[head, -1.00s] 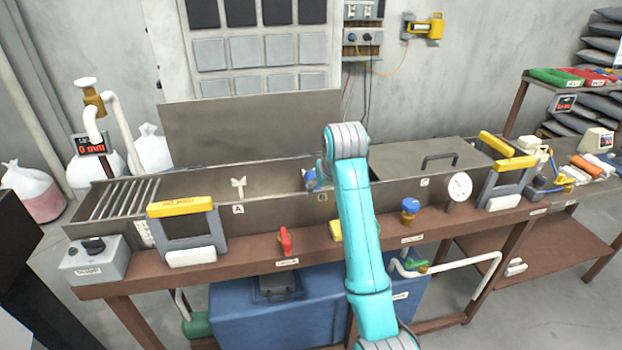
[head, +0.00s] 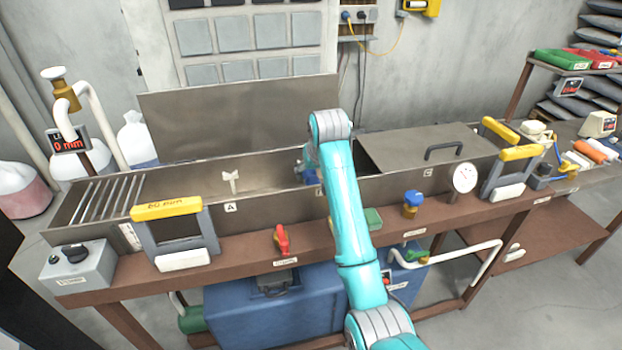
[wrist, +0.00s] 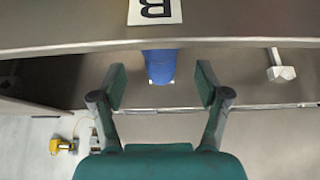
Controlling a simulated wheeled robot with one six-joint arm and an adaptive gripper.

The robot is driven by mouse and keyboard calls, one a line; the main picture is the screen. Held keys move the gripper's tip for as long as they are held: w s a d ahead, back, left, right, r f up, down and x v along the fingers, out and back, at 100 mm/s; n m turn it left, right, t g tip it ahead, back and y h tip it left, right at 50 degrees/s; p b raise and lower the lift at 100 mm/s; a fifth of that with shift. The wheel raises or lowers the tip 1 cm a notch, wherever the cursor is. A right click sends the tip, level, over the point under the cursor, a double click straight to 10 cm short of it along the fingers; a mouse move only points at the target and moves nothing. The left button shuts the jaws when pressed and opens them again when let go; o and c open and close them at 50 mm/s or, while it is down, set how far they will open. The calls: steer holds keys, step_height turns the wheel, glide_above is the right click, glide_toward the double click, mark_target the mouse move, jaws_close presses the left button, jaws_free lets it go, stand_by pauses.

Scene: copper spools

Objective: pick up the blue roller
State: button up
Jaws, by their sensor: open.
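The blue roller (wrist: 160,66) shows in the wrist view as a short blue cylinder inside the metal trough, partly hidden by the trough wall with the B label. My gripper (wrist: 161,83) is open, with one finger on each side of the roller in the picture. The roller's near end lies between the fingertips in the picture, with a gap on both sides. I cannot tell the height between them. In the head view my arm reaches over the trough's middle. A small blue patch (head: 308,170) shows beside the arm there; I cannot tell whether it is the roller.
The trough wall (wrist: 60,45) crosses in front of the roller. A white T-shaped piece (head: 230,182) stands in the trough to the left. A lid with a handle (head: 430,148) covers the right part. A red valve (head: 282,240) and blue-topped fitting (head: 412,203) stand along the front ledge.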

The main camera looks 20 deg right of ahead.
mark_target(312, 175)
steer(key=x, duration=0.4)
steer(key=shift+w+f, duration=0.1)
steer(key=shift+f, duration=0.3)
steer(key=shift+r, duration=0.1)
jaws_close()
steer(key=shift+r, duration=0.1)
step_height(312, 175, up, 18)
stand_by(0.4)
stand_by(0.4)
